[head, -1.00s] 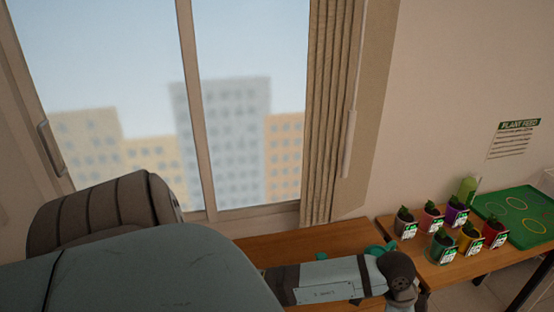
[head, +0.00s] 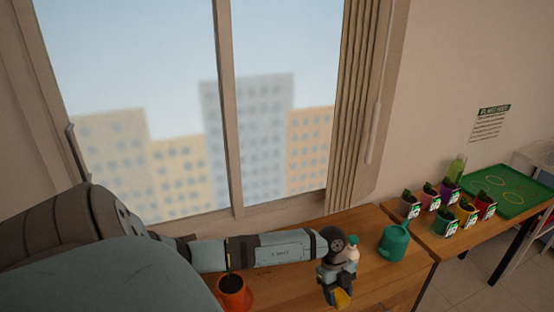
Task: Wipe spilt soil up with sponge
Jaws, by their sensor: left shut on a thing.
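My left arm comes in from the left, above a wooden table (head: 392,283). My left gripper (head: 337,292) points down at the table and is shut on a yellow sponge (head: 342,298), low over or on the table top; I cannot tell whether it touches. An orange pot (head: 235,297) with dark soil in it and a thin stick stands at the bottom, left of the gripper and partly behind my arm. I can make out no spilt soil on the visible wood. My right gripper is not in view.
A green watering can (head: 394,243) stands right of my gripper. A white bottle (head: 352,251) with a green top shows close behind the gripper. On the right table are several small potted plants (head: 467,212) and a green tray (head: 510,190). The window (head: 180,110) is behind.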

